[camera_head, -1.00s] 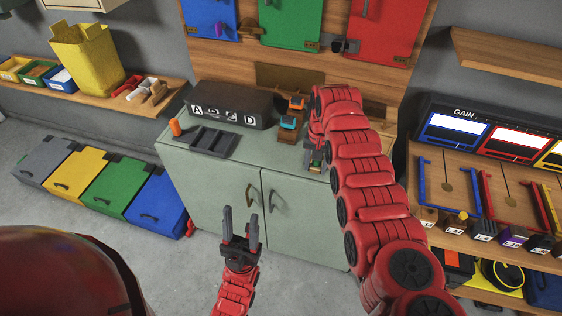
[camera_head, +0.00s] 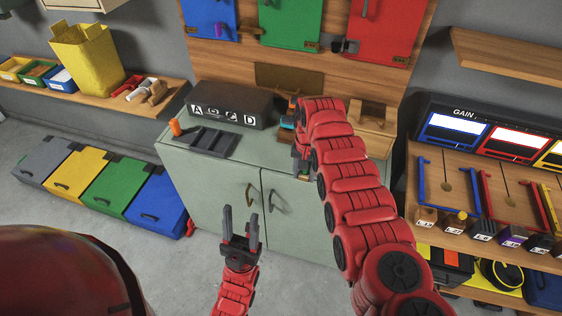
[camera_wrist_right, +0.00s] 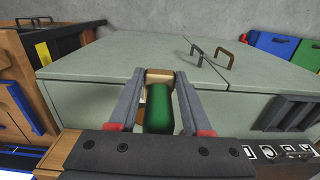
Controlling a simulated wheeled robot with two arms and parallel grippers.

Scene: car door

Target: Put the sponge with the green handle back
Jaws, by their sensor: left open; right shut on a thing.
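The sponge with the green handle (camera_wrist_right: 159,108) is between the two fingers of my right gripper (camera_wrist_right: 160,76) in the right wrist view. Its pale tan end shows at the fingertips. In the head view my right gripper (camera_head: 302,165) is over the front right part of the grey-green cabinet, and my arm hides most of the held sponge. A wooden holder (camera_head: 287,135) with orange and blue pieces stands on the cabinet top, partly hidden behind my right arm. My left gripper (camera_head: 240,228) is open and empty in front of the cabinet doors.
The grey-green cabinet (camera_head: 215,175) bears a black box lettered A to D (camera_head: 228,105), a dark slotted tray (camera_head: 208,140) and an orange object (camera_head: 175,128). A wooden box (camera_head: 372,130) is at its right end. A shelf with coloured frames (camera_head: 480,195) stands further right.

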